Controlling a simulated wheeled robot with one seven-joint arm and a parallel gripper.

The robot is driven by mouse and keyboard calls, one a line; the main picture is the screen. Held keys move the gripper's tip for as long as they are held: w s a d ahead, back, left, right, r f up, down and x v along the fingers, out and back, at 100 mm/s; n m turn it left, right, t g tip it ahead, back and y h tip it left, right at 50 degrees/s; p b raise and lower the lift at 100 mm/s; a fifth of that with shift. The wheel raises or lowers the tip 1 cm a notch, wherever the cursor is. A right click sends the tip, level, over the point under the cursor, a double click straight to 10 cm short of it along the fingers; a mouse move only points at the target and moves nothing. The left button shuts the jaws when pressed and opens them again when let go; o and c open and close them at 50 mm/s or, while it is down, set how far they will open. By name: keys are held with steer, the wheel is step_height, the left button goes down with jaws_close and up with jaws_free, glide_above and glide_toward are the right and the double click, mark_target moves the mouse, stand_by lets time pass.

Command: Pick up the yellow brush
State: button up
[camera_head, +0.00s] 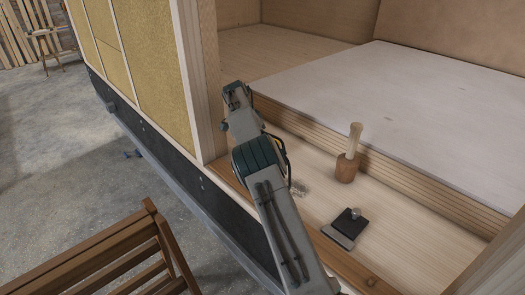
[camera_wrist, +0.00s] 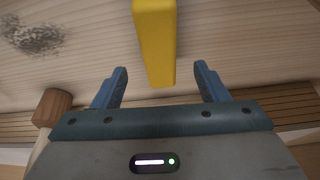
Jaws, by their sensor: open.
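The yellow brush shows in the wrist view as a yellow bar (camera_wrist: 156,42), running from the top edge down to between the fingertips. Only this part of it is in frame. In the head view I cannot make it out; my arm covers that area. My gripper (camera_wrist: 163,85) is open, with one blue finger on each side of the yellow bar's lower end and a gap on both sides. In the head view the arm reaches over the wooden floor beside the door post, and its fingers are hidden.
A wooden mallet (camera_head: 347,160) stands head down on the wooden floor (camera_head: 410,225), right of my arm. A dark flat tool with a knob (camera_head: 349,224) lies nearer. A raised white platform (camera_head: 400,90) is behind. A wooden post (camera_head: 200,75) stands left, and a slatted chair (camera_head: 110,250) is in front.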

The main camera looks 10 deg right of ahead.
steer(key=x, duration=0.3)
steer(key=shift+p+x, duration=1.25)
steer(key=shift+x, duration=1.55)
steer(key=shift+s+a, duration=0.15)
steer(key=c, duration=1.2)
